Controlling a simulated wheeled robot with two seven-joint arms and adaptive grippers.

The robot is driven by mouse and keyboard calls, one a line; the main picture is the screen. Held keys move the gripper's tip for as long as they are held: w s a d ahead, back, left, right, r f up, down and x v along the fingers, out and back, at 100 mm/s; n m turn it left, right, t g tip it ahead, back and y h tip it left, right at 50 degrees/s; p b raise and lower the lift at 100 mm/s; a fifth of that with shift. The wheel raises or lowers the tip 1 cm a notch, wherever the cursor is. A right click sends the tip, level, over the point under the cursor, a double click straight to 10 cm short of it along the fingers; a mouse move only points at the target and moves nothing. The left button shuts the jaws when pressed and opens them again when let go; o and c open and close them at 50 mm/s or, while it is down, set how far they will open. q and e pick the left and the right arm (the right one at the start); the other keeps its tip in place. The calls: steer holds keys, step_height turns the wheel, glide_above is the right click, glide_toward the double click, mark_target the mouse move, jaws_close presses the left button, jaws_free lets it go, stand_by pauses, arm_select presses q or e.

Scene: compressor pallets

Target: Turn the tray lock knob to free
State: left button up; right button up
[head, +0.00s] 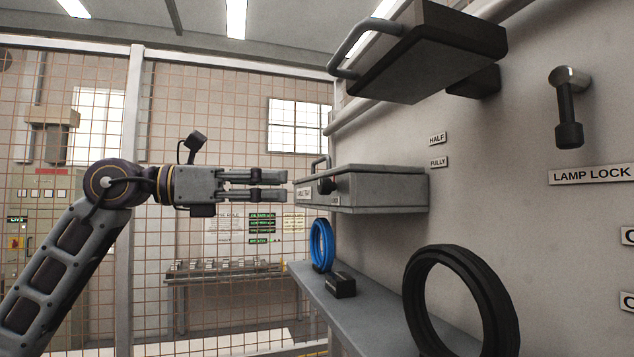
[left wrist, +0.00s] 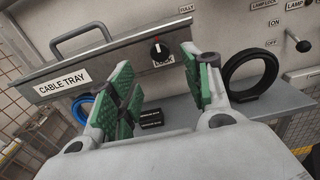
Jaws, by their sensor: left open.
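The grey cable tray (head: 375,190) sticks out from the wall; its front, with a CABLE TRAY label (left wrist: 62,82), shows in the left wrist view. The round black lock knob (left wrist: 159,52) sits on the tray front just above the LOCK label; it also shows in the head view (head: 326,186). A light pointer mark shows on the knob, but its exact direction is hard to read. My left gripper (head: 284,184) is open, level with the knob and a short gap in front of it. Its green-padded fingers (left wrist: 157,70) appear on either side of the knob. My right gripper is out of view.
Below the tray a grey shelf (head: 350,307) holds a blue ring (head: 321,245), a small black box (head: 341,285) and a large black ring (head: 415,300). A dark handled unit (head: 430,50) overhangs above. A lamp lock lever (head: 568,105) hangs at right.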

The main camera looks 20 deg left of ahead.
mark_target(319, 187)
arm_select(q)
steer(key=shift+p+x, duration=1.4)
steer(key=shift+x, duration=2.95)
steer(key=c, duration=1)
